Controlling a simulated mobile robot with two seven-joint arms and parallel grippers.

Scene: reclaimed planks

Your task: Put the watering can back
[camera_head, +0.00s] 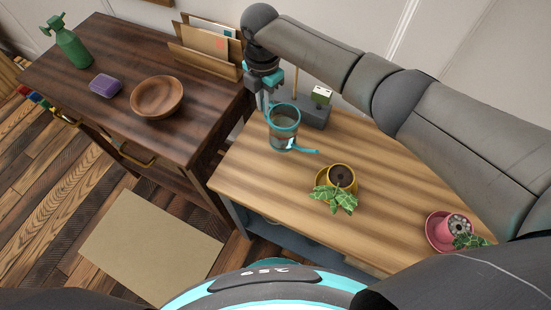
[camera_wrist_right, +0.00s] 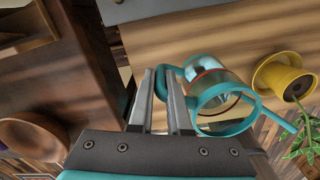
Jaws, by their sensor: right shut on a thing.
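The watering can (camera_head: 284,128), a clear body with teal rims, handle and spout, is at the left end of the light wooden table (camera_head: 390,190). Its spout points right. I cannot tell whether its base touches the table. My right gripper (camera_head: 266,98) is at its handle side. In the right wrist view, the fingers (camera_wrist_right: 163,80) are shut on the teal handle (camera_wrist_right: 161,84), and the can's open top (camera_wrist_right: 222,108) faces the camera. My left gripper is not in view.
A yellow potted plant (camera_head: 341,178) stands right of the can, and a pink pot (camera_head: 452,229) farther right. A grey block (camera_head: 308,112) is behind the can. The dark desk (camera_head: 200,130) on the left holds a wooden bowl (camera_head: 157,97), purple sponge (camera_head: 106,86) and green spray bottle (camera_head: 72,48).

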